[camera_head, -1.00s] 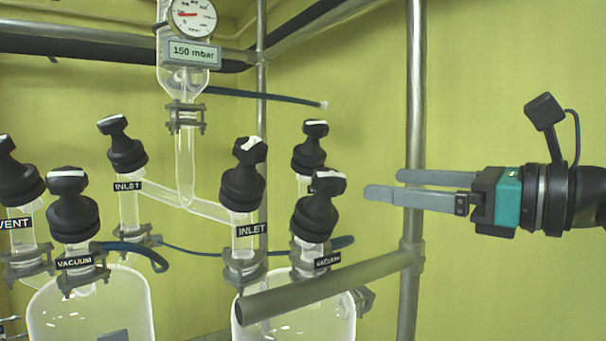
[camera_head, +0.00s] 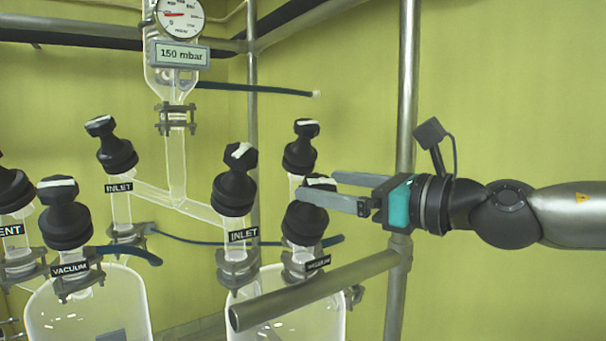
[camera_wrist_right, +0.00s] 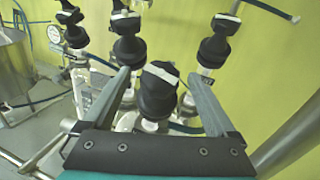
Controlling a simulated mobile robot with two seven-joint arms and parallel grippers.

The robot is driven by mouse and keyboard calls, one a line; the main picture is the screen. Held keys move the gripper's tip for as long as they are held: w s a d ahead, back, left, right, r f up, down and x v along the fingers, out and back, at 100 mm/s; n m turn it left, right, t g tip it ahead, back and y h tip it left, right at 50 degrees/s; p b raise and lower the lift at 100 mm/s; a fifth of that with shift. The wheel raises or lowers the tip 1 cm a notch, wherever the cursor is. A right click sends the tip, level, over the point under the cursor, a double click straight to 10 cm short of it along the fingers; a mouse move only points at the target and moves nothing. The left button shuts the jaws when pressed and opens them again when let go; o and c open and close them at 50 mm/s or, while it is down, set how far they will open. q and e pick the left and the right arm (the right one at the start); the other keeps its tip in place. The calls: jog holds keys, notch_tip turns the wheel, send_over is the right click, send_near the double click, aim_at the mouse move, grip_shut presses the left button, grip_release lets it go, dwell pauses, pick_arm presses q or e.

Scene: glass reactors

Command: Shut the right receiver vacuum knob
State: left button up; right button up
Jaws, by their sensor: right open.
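The right receiver vacuum knob (camera_head: 304,223) is a black knob with a white bar on its top, above a VACUUM label (camera_head: 317,264) on the right glass receiver (camera_head: 290,318). My right gripper (camera_head: 316,187) is open at the height of the knob's top, with its fingers spread on either side of it. In the right wrist view the knob (camera_wrist_right: 157,92) stands between the two open fingers (camera_wrist_right: 157,75), with a visible gap on each side. Whether a finger touches the knob is unclear. The near finger partly hides the knob's upper part. My left gripper is not in view.
Close to the right vacuum knob stand the right INLET knob (camera_head: 235,190) and another black knob (camera_head: 300,150) behind. A horizontal metal bar (camera_head: 315,290) crosses in front of the right receiver. A vertical pole (camera_head: 407,90) stands behind my right gripper. A gauge (camera_head: 180,15) hangs above.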

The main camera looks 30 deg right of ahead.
jog(key=shift+p+x, duration=0.65)
jog(key=shift+x, duration=0.75)
jog(key=shift+p+x, duration=0.35)
jog(key=shift+x, duration=0.95)
jog(key=shift+c, duration=0.4)
jog(key=c, duration=1.3)
